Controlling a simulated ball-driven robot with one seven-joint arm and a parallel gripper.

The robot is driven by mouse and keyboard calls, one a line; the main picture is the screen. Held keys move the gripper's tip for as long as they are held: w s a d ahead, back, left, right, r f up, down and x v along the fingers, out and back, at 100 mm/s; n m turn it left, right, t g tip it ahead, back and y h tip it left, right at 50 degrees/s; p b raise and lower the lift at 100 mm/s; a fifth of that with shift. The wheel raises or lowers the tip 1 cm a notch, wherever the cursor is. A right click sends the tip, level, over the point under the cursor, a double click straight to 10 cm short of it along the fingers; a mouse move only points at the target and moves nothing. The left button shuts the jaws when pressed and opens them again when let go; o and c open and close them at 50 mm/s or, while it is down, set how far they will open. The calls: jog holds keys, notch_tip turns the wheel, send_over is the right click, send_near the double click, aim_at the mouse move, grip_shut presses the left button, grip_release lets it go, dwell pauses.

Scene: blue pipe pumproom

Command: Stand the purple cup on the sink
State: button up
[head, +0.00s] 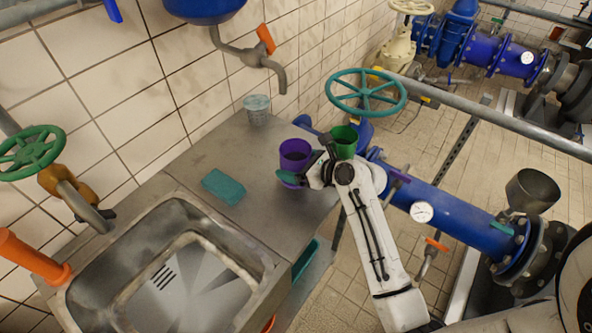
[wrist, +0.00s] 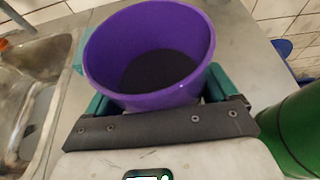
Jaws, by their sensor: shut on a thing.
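The purple cup (head: 295,153) is upright near the right edge of the grey metal counter, to the right of the sink. My gripper (head: 292,178) is shut on it, with a teal finger on each side in the wrist view (wrist: 155,100). The cup's open top and dark inside (wrist: 160,68) show there. I cannot tell whether its base touches the counter. The sink (head: 190,285) is a worn metal basin at the lower left of the head view. Its edge also shows at the left of the wrist view (wrist: 25,85).
A green cup (head: 344,136) stands close to the right of my gripper. A teal sponge (head: 223,187) lies between sink and purple cup. A grey cup (head: 257,110) stands by the wall, below a tap (head: 265,60). Blue pipes (head: 445,205) run along the right.

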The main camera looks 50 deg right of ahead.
jog(key=shift+f, duration=1.25)
jog(key=shift+s+f, duration=0.1)
jog(key=shift+f, duration=0.05)
jog(key=o, duration=1)
